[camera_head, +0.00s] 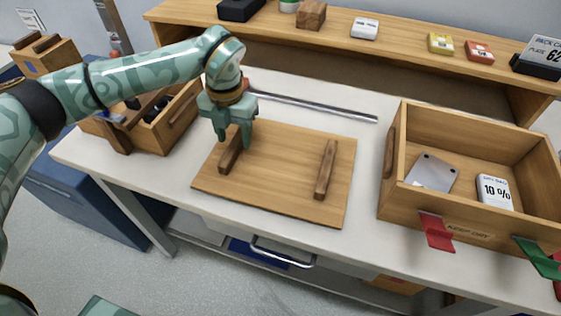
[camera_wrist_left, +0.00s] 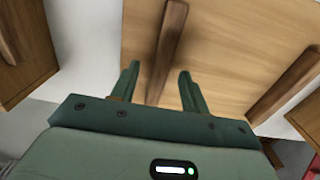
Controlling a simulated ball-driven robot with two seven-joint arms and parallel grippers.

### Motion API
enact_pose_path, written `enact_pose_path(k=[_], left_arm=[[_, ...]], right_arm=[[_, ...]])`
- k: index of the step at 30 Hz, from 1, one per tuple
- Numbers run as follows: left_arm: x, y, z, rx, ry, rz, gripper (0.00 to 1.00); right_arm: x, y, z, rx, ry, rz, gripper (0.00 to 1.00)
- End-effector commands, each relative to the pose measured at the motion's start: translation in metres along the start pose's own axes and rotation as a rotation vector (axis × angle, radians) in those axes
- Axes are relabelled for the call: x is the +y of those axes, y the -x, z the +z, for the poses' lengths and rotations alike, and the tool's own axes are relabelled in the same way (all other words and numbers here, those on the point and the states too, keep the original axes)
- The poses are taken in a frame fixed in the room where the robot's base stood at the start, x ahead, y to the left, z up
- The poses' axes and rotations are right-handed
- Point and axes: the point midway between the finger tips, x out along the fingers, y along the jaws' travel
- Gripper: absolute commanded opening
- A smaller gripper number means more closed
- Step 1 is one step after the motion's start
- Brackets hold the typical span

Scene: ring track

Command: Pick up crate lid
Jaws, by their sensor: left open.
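The crate lid (camera_head: 280,170) is a flat wooden board lying on the white bench, with two dark wooden handle bars on it. My left gripper (camera_head: 233,146) is over the lid's left handle (camera_head: 229,157), pointing down. In the left wrist view, the gripper's two fingers (camera_wrist_left: 157,80) are open, with the left handle (camera_wrist_left: 167,45) between them in the picture. I cannot tell whether the fingers touch it. The right handle (camera_head: 326,169) is free; it also shows in the left wrist view (camera_wrist_left: 287,83). My right gripper is not in view.
An open wooden crate (camera_head: 482,225) on the right holds a metal plate (camera_head: 432,174) and a card marked 10 % (camera_head: 494,192). A smaller wooden box (camera_head: 160,134) stands left of the lid. A metal rod (camera_head: 310,104) lies behind it. A raised shelf (camera_head: 270,29) runs along the back.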

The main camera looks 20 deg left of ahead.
Motion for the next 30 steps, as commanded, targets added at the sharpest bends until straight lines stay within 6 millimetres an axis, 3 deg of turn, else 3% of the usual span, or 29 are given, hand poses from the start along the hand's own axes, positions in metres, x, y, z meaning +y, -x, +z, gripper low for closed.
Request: enact_pose_path(k=[1, 3, 9, 14, 23, 26, 30], left_arm=[[-0.001, -0.013, 0.000, 0.004, -0.001, -0.001, 0.45], [-0.001, -0.018, 0.000, 0.003, -0.001, -0.001, 0.45], [0.000, -0.016, 0.000, -0.001, -0.001, 0.000, 0.45], [0.000, -0.015, 0.000, -0.001, -0.001, 0.000, 0.01], [-0.001, -0.013, 0.001, -0.002, -0.001, -0.001, 0.00], [-0.001, -0.002, 0.001, -0.005, 0.000, -0.001, 0.00], [-0.001, 0.029, 0.001, -0.009, -0.001, -0.001, 0.00]], right_arm=[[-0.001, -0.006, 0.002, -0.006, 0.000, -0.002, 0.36], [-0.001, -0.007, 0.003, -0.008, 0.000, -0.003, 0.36], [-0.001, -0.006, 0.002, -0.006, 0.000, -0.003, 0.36], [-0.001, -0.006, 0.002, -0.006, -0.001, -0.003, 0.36], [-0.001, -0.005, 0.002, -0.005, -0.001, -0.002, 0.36], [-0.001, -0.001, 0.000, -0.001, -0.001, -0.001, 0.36], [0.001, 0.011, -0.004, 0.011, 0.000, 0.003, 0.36]])
